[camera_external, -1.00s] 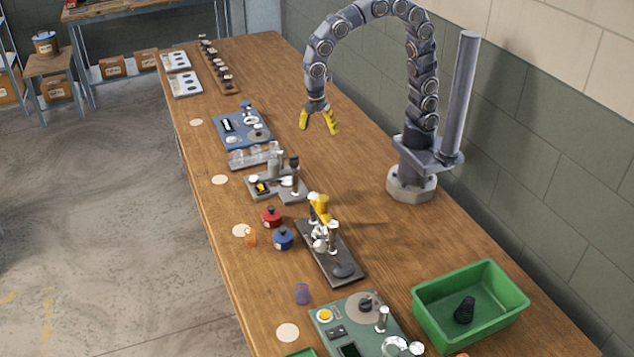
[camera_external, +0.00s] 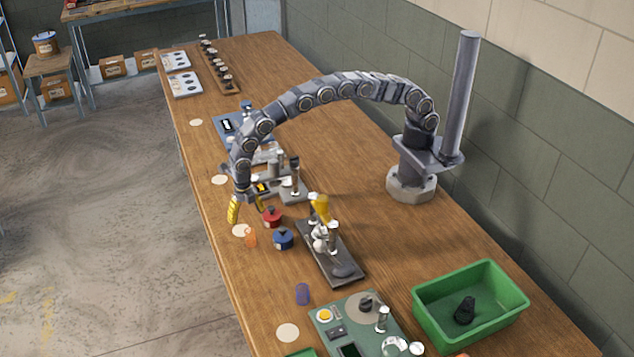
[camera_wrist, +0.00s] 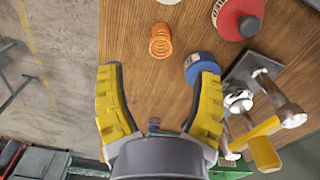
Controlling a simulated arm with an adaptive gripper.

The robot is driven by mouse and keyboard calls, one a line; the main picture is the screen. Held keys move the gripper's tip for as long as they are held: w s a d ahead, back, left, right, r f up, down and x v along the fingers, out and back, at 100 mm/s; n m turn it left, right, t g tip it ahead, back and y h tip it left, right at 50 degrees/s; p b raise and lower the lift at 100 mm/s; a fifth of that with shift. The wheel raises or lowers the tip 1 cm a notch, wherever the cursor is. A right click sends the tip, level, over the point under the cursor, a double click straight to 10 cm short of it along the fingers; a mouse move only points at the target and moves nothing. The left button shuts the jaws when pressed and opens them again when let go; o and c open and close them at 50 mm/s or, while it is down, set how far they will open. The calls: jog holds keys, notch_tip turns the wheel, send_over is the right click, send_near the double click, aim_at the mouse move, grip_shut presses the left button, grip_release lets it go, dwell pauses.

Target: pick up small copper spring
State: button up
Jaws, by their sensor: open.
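The small copper spring (camera_external: 251,237) is an orange coil standing on the wooden bench near its left edge, beside a cream disc. In the wrist view the spring (camera_wrist: 160,42) shows ahead of the fingertips, roughly centred between them and apart from both. My gripper (camera_external: 246,207) has yellow fingers spread wide, with nothing between them. It hangs above the bench, just behind the spring in the external view. In the wrist view my gripper (camera_wrist: 158,72) also shows open and empty. No part of the spring is hidden there.
A blue spool (camera_external: 283,238) and a red spool (camera_external: 272,217) stand close right of the spring. A dark fixture (camera_external: 330,252) with upright posts is further right. A purple coil (camera_external: 302,294) stands nearer the camera. A green bin (camera_external: 428,312) sits at the lower right.

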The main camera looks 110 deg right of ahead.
aim_at(249, 230)
notch_tip(249, 230, down, 7)
jog(key=c, duration=1)
